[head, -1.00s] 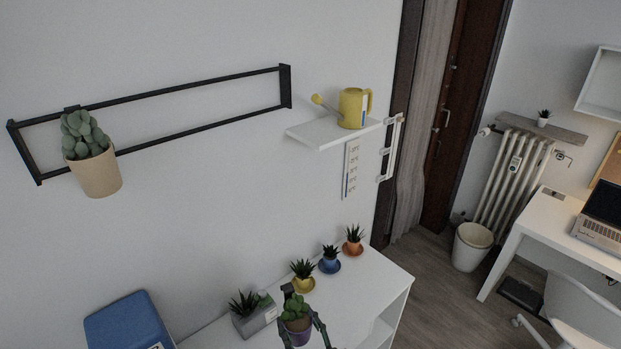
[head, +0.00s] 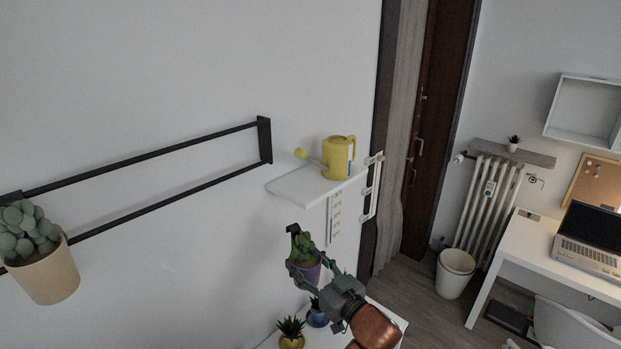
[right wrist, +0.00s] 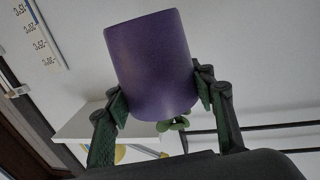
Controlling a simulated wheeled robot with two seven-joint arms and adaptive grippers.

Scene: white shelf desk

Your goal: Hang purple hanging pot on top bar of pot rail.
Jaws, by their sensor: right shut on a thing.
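The purple hanging pot (head: 309,270) holds a green plant and has a dark hook rising above it. My right gripper (head: 306,266) is shut on the pot and holds it in the air, above the low white cabinet and below the wall shelf. In the right wrist view the pot (right wrist: 152,65) sits between the two fingers (right wrist: 158,95), its plant mostly hidden. The black pot rail (head: 150,157) is on the wall to the left, with a top bar and a lower bar. The held pot is apart from it, lower and right of its right end. My left gripper is not in view.
A beige pot with a succulent (head: 45,275) hangs at the rail's left. The white wall shelf (head: 300,190) with a yellow watering can (head: 338,157) juts out right of the rail. Small potted plants stand on the cabinet (head: 388,320). The rail's right part is clear.

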